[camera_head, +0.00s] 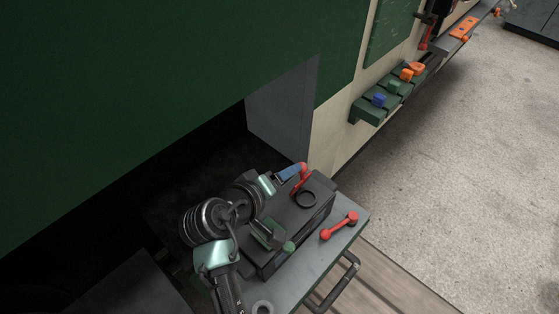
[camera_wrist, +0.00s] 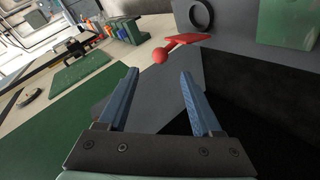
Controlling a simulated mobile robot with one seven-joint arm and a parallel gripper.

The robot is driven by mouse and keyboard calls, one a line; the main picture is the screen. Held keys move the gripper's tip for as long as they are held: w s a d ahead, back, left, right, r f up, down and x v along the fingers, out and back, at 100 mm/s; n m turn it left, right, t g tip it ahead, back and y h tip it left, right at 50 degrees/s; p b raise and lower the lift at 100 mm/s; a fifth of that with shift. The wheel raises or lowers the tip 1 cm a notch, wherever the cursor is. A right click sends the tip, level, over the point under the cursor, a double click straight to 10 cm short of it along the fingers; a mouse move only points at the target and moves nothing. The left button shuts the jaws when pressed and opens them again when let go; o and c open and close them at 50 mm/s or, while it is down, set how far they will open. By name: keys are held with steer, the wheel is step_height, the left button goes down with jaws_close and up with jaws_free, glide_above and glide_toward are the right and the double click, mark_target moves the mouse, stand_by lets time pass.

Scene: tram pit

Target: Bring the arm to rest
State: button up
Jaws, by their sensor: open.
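My gripper (camera_head: 289,173) is at the end of my bent arm, above the dark box (camera_head: 312,216) on the grey bench top. In the wrist view its two blue fingers (camera_wrist: 158,74) are apart with nothing between them. A red lever with a ball end (camera_head: 301,180) is at the fingertips in the head view. In the wrist view this red lever (camera_wrist: 183,42) lies beyond the fingertips, apart from them. My arm hides part of the bench and box.
A second red handle (camera_head: 339,226) lies on the bench top (camera_head: 352,210), right of the box. A black ring (camera_head: 305,198) is on the box. The floor at right (camera_head: 465,170) is clear.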

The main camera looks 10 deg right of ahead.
steer(key=a+r+m+t+y, duration=0.1)
steer(key=a+r+t+y, duration=0.15)
steer(key=r, duration=0.75)
steer(key=a+r+m+t+y, duration=0.1)
steer(key=a+r+t+y, duration=0.2)
steer(key=r, duration=0.8)
steer(key=a+r+m+t+y, duration=0.15)
steer(key=r+t, duration=0.25)
steer(key=r, duration=0.6)
steer(key=s+r+t+p, duration=0.2)
steer(key=s+r+t, duration=0.2)
steer(key=r, duration=1)
steer(key=s+r+t+p, duration=0.2)
steer(key=s+r+t, duration=0.3)
steer(key=r, duration=0.8)
steer(key=s, duration=0.3)
steer(key=shift+s+d+r+y+p, duration=0.15)
steer(key=shift+s+r+y+p, duration=0.2)
steer(key=shift+s+y+p, duration=0.05)
